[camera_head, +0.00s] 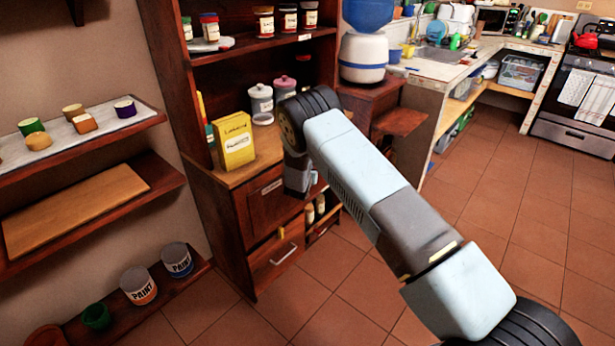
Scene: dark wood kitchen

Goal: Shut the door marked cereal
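A dark wood cabinet (237,225) stands left of centre. Its upper front panel (268,212) carries a small pale plate near the top, too small to read. Below it is a lower front panel (275,262) with a metal handle. I cannot make out the word cereal on any front, so I cannot tell which is the marked door or how far it stands open. My gripper (299,186) is at the end of my arm, in front of the cabinet by its upper panel. My wrist hides part of the cabinet front. The fingers do not show clearly, and contact cannot be told.
A yellow box (233,142) and lidded canisters (261,103) stand on the cabinet top. Small bottles (315,210) sit in an open compartment at its right. Wall shelves (95,215) and paint cans (138,286) are at left. The tiled floor (500,215) at right is clear.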

